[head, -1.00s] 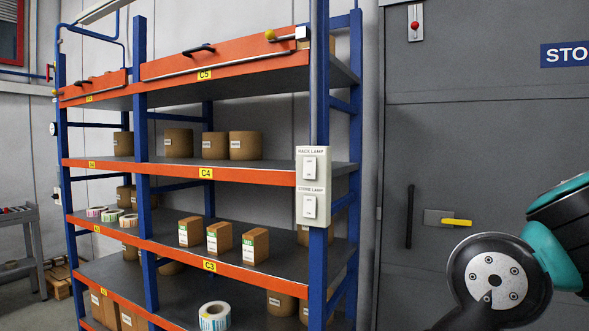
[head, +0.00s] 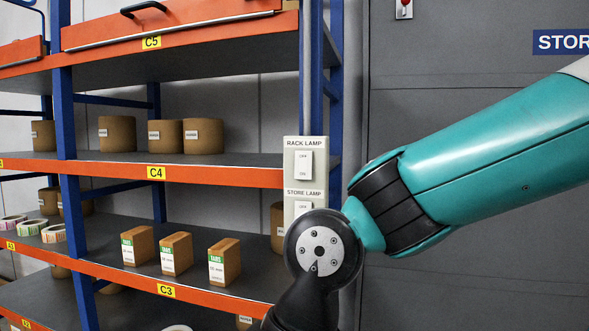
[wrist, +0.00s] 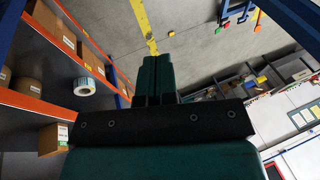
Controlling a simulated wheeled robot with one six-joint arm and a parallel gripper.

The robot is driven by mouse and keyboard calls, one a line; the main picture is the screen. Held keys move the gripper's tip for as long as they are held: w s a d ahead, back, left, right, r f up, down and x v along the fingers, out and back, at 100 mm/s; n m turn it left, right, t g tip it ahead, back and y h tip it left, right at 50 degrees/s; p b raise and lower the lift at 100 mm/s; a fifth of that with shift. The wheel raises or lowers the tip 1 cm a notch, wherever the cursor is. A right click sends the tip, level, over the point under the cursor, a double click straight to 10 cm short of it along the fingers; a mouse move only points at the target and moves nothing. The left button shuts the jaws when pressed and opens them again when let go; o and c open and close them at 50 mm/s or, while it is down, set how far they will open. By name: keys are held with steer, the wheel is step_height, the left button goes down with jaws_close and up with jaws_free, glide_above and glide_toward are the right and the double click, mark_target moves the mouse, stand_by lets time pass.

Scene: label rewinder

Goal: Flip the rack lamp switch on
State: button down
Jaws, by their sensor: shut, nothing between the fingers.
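The rack lamp switch (head: 304,165) is a white rocker on a pale panel (head: 290,178) fixed to the blue rack post, under the words RACK LAMP. Its rocker has small markings at top and bottom; I cannot tell which way it is tipped. The store lamp switch (head: 303,207) sits below it, its lower part hidden by my arm. My gripper (wrist: 159,62) shows in the wrist view with its teal fingers together and nothing between them. The gripper is not visible in the head view, and the panel cannot be made out in the wrist view.
The rack's orange beam (head: 215,175) and shelves with boxes and rolls lie left of the panel. A grey door (head: 450,50) fills the right behind my arm. In the wrist view, a label roll (wrist: 85,86) sits on a shelf at left, with open floor (wrist: 200,35) beyond.

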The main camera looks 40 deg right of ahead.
mark_target(303, 169)
steer(key=w+d+r+t+h+p, duration=0.1)
steer(key=w+d+r+t, duration=0.25)
steer(key=w+r, duration=0.55)
steer(key=w+d+r+t+h, duration=0.1)
steer(key=w+d+r+h, duration=0.1)
steer(key=w+d+r, duration=0.3)
steer(key=w+d+r+t+h+p, duration=0.1)
steer(key=w+d+r, duration=0.4)
steer(key=d+r, duration=0.6)
step_height(303, 169, up, 3)
steer(key=shift+w+d+m+t+h, duration=0.3)
steer(key=shift+t+h, duration=0.35)
steer(key=shift+h, duration=0.25)
steer(key=shift+w+d+f+p, duration=0.45)
steer(key=shift+w+d+f, duration=0.3)
steer(key=shift+w+f, duration=0.65)
steer(key=shift+w+d+f+p, duration=0.5)
steer(key=shift+w+d+f, duration=0.2)
steer(key=shift+w+f, duration=0.7)
steer(key=shift+w+d+f+p, duration=0.45)
steer(key=shift+w+d+f, duration=0.3)
steer(key=shift+w+f, duration=0.65)
steer(key=shift+s+f, duration=0.1)
steer(key=shift+s, duration=0.05)
